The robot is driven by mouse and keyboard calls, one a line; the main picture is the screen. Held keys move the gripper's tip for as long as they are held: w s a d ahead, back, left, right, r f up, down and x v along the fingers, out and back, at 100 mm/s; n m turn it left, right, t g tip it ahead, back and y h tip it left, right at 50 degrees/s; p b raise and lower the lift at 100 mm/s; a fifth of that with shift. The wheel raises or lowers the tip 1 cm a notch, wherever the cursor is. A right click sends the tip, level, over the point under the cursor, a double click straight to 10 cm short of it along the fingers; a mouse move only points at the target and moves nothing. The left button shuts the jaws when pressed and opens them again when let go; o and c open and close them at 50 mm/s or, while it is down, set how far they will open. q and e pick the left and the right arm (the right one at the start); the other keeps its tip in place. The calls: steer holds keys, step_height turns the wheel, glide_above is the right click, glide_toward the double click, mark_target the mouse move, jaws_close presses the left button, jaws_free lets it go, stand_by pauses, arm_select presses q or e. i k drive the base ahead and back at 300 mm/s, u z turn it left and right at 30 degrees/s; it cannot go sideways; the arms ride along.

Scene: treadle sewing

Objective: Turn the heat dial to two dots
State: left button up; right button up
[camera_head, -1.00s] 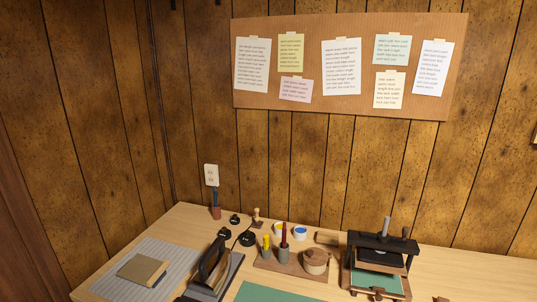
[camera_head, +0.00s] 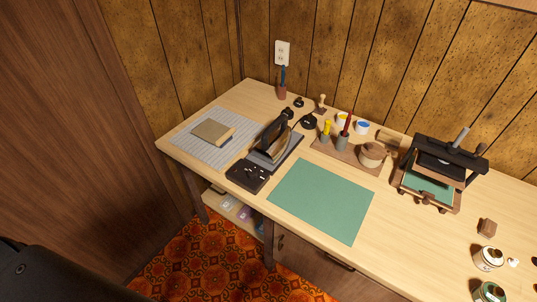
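A dark iron (camera_head: 277,132) stands on a grey rest (camera_head: 281,156) left of the middle of the desk. A low black box (camera_head: 248,176) sits in front of it near the desk's front edge, with small light marks on its top. The heat dial cannot be made out clearly at this size, nor its setting. Neither of my grippers is in view.
On the wooden desk (camera_head: 430,240), a green mat (camera_head: 321,199) lies right of the black box. A book (camera_head: 212,131) lies on a grey striped mat (camera_head: 192,143) at the left. A small press (camera_head: 443,165) stands at the right. Patterned floor (camera_head: 205,260) lies in front.

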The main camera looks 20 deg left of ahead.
mark_target(252, 173)
steer(key=k, duration=1.3)
steer(key=z, duration=0.65)
steer(key=i, duration=1.45)
steer(key=u, duration=0.7)
steer(key=i, duration=0.4)
steer(key=u, duration=0.4)
